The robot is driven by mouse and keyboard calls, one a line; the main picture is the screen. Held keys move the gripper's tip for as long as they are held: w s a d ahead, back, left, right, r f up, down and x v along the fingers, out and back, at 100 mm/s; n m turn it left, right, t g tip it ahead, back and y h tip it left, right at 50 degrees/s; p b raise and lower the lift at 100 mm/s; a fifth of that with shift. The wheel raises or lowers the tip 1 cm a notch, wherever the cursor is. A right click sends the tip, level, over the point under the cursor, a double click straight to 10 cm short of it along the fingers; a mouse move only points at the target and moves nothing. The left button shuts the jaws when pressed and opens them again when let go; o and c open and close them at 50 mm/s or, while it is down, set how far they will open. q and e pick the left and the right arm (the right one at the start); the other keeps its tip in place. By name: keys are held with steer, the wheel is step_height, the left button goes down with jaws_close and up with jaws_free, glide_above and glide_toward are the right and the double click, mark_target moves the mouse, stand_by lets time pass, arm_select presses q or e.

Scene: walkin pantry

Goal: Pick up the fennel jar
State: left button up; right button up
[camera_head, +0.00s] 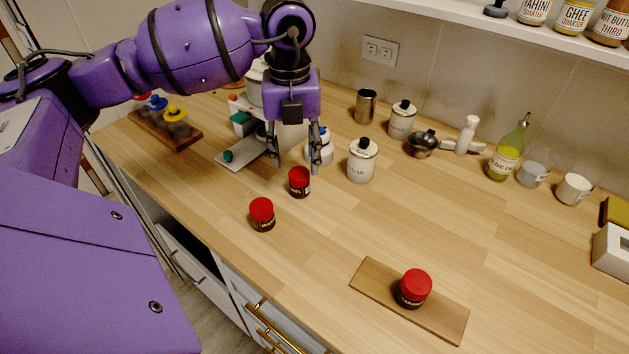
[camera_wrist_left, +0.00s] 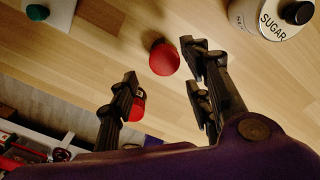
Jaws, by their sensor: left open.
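My left gripper (camera_head: 296,160) points down, open and empty, above the counter. Just below and in front of its fingertips in the head view stands a dark jar with a red lid (camera_head: 299,182); its label seems to end in "EL", which fits fennel. In the left wrist view its red lid (camera_wrist_left: 164,58) shows between the fingers, apart from them. A second red-lidded jar (camera_head: 262,214) stands nearer the counter's front edge; in the wrist view it is partly hidden behind a finger (camera_wrist_left: 138,106). A third red-lidded jar (camera_head: 414,288) stands on a wooden board. My right gripper is out of view.
A white sugar canister (camera_head: 362,162) stands right of the near jar. A pale board with a green-topped item (camera_head: 229,156) lies to the left. The wooden board (camera_head: 374,283) is at the front right. The middle right of the counter (camera_head: 480,235) is clear.

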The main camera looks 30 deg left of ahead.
mark_target(296, 173)
arm_select(q)
steer(key=shift+s+a+f, duration=0.1)
steer(key=shift+s+f, duration=0.05)
steer(key=shift+f, duration=0.2)
step_height(296, 173, down, 7)
steer(key=shift+f+p, duration=0.1)
steer(key=shift+p, duration=0.3)
steer(key=c, duration=1)
steer(key=shift+o, duration=0.2)
